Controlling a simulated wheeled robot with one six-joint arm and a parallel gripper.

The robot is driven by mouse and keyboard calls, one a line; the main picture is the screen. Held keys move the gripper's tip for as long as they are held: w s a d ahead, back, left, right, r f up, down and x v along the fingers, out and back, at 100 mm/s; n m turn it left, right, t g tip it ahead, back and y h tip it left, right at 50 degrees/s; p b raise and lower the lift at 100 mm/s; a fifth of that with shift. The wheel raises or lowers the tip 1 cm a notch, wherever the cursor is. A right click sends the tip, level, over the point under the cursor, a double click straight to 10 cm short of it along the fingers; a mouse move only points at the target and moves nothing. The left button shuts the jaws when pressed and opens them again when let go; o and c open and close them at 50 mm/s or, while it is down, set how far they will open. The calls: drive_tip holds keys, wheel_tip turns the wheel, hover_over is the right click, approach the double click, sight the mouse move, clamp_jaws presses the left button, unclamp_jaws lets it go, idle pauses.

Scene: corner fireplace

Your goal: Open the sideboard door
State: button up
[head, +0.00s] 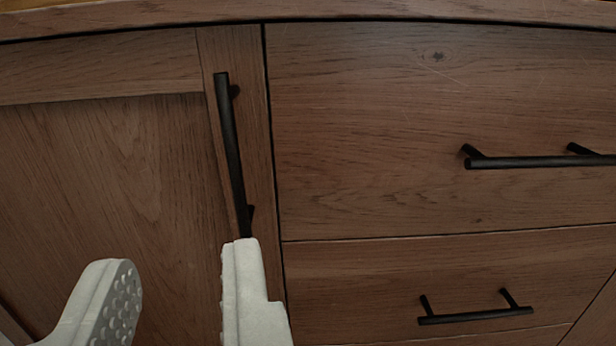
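The sideboard door (110,160) is a brown wooden panel with a raised frame, on the left in the head view. It looks shut, flush with the drawers beside it. Its black vertical bar handle (230,145) is mounted on the door's right edge. My gripper (185,260) is open, with two pale fingers apart at the bottom of the view. The right finger's tip overlaps the lower end of the handle in the picture; I cannot tell whether they touch. The left finger, with a studded pad, is in front of the door panel. Nothing shows between the fingers.
To the right of the door are an upper drawer (400,110) with a black horizontal handle (540,161) and a lower drawer (370,280) with another handle (475,318). These handles stick out from the front. The sideboard's top edge (330,12) runs across the top of the view.

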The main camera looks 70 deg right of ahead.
sight(230, 146)
drive_tip(key=shift+g, duration=0.3)
drive_tip(key=x, duration=1.2)
drive_tip(key=s+f+x, duration=0.1)
drive_tip(key=x, duration=0.5)
drive_tip(key=shift+d, duration=0.25)
drive_tip(key=shift+c, duration=0.3)
clamp_jaws()
